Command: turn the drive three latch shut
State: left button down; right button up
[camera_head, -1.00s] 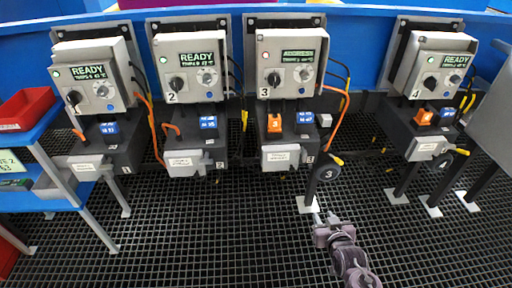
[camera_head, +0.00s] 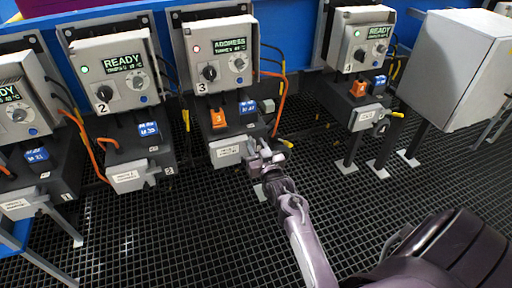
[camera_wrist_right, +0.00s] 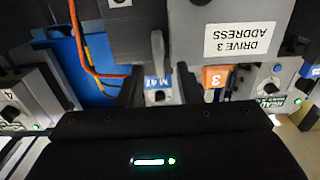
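The drive three box (camera_head: 220,55) reads ADDRESS and shows a red light. Below it a dark unit carries an orange plug (camera_head: 218,119) marked 3, a blue plug (camera_head: 248,107) and a labelled grey plate (camera_head: 229,151). My right gripper (camera_head: 266,159) is at this unit's lower right corner. The latch is mostly hidden behind it; its yellow tip (camera_head: 286,143) shows just right of the fingers. In the wrist view, upside down, my right fingers (camera_wrist_right: 160,88) are apart, with a thin grey bar (camera_wrist_right: 157,50) in line with the gap. Contact cannot be told. My left gripper is out of view.
Drive two (camera_head: 112,70) stands to the left and drive four (camera_head: 362,40) to the right, with its own yellow-tipped handle (camera_head: 397,115). Orange cables (camera_head: 281,100) hang close right of drive three. A large grey cabinet (camera_head: 455,70) stands at the right. The grating floor in front is clear.

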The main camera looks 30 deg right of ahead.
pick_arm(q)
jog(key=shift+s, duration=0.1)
pick_arm(e)
grip_shut()
